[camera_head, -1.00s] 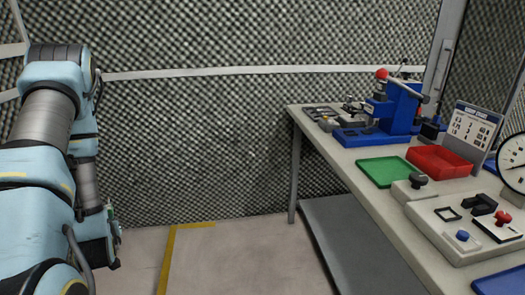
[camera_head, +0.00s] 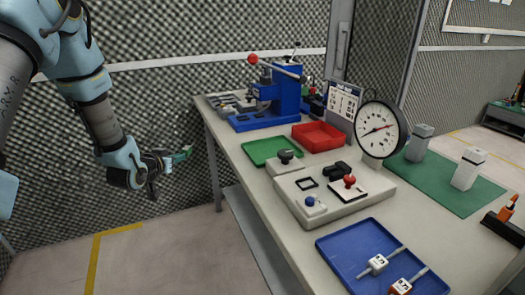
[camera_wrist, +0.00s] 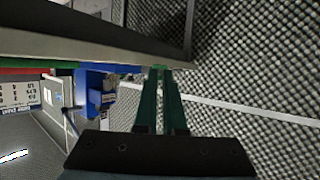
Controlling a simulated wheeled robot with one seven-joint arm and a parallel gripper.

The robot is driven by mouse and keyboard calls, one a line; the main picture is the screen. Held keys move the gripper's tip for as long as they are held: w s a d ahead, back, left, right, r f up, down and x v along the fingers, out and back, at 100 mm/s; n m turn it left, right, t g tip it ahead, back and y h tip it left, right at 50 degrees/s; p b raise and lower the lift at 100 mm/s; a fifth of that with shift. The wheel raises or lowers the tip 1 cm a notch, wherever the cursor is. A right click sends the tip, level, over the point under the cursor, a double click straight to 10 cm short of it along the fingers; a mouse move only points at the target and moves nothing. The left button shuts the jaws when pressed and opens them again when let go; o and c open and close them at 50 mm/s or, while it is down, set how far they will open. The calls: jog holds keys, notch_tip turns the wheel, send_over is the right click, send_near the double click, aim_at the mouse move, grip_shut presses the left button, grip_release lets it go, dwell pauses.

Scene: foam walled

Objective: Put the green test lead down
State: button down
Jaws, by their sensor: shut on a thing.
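My gripper (camera_head: 183,156) is at the left of the head view, out to the left of the bench and clear of it, near bench-top height. In the wrist view its two dark green fingers (camera_wrist: 159,75) run close together. An empty green tray (camera_head: 273,150) lies on the bench's left side. A blue tray (camera_head: 350,256) at the front holds two leads with labelled blocks, one white and one orange.
The floor left of the bench is clear.

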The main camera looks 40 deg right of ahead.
jog(key=s+d+r+m+g+h, duration=0.1)
jog(key=s+d+r+m+g, duration=0.15)
jog(key=s+d, duration=0.3)
jog(key=s+d+r+m+g+h, duration=0.1)
jog(key=s+d+r+m+g, duration=0.1)
jog(key=s+d+r, duration=0.35)
notch_tip(320, 180, up, 2)
jog(key=m+g, duration=0.2)
jog(key=g, duration=0.1)
send_over(257, 159)
notch_tip(257, 159, down, 9)
jog(key=p, duration=0.3)
jog(key=shift+a, duration=0.1)
jog(key=shift+f, duration=0.2)
jog(key=c, duration=1)
grip_release()
jog(key=shift+r, duration=0.2)
